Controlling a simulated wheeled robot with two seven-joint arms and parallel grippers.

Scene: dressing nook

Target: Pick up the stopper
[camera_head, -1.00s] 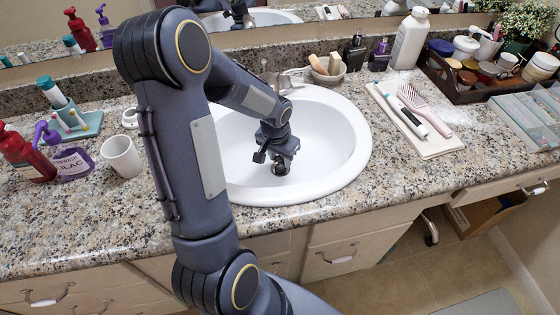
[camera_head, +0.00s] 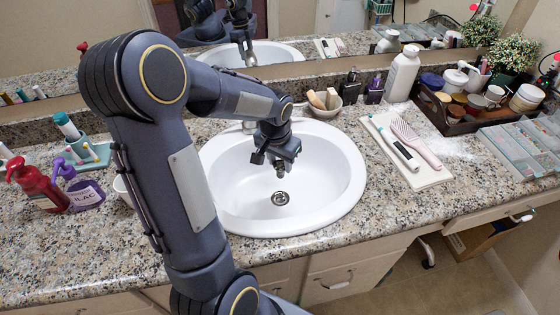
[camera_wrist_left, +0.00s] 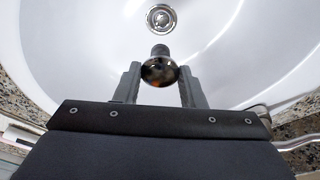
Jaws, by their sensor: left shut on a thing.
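The stopper (camera_wrist_left: 159,72) is a small, dark, shiny round piece with a short stem. In the left wrist view it sits between the two fingers of my left gripper (camera_wrist_left: 158,88), which is shut on it. In the head view my left gripper (camera_head: 280,172) points down inside the white sink (camera_head: 330,197), above the bowl's bottom. The stopper is hard to make out there. The metal drain (camera_head: 280,198) lies uncovered at the bottom of the bowl, apart from the gripper. It also shows in the left wrist view (camera_wrist_left: 160,18). My right gripper is not in view.
A white tray (camera_head: 430,178) with a brush and toothbrush lies right of the sink. Behind stand a soap dish (camera_head: 325,108) and a white bottle (camera_head: 402,75). A red pump bottle (camera_head: 38,186) and a purple one (camera_head: 84,190) stand left. My arm partly hides a white cup (camera_head: 123,188).

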